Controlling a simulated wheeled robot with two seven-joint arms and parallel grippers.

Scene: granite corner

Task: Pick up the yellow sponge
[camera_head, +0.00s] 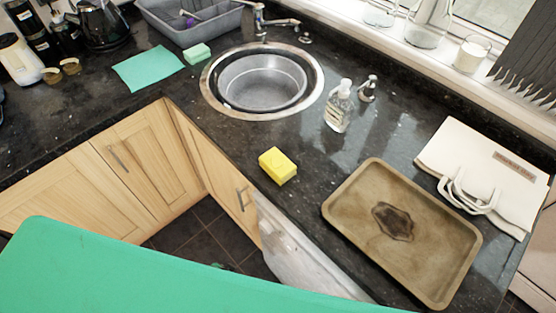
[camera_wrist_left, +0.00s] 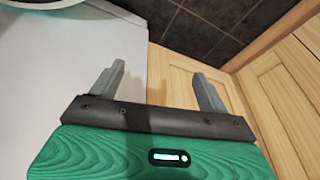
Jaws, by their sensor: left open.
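The yellow sponge (camera_head: 278,166) lies on the dark granite counter near its front edge, in front of the sink and left of the baking tray. It shows only in the head view. My left gripper (camera_wrist_left: 160,88) shows in the left wrist view, with its two grey fingers spread apart and nothing between them. Behind the fingers are wooden cabinet doors, a white surface and dark floor tiles. Neither gripper shows in the head view, so the left gripper's distance to the sponge cannot be told.
A brown baking tray (camera_head: 345,205) lies right of the sponge. A soap bottle (camera_head: 340,108) and a round sink (camera_head: 262,82) are behind it. A white bag (camera_head: 480,160) lies at right. A green cloth (camera_head: 150,68) and green sponge (camera_head: 197,54) lie at left. Counter around the sponge is clear.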

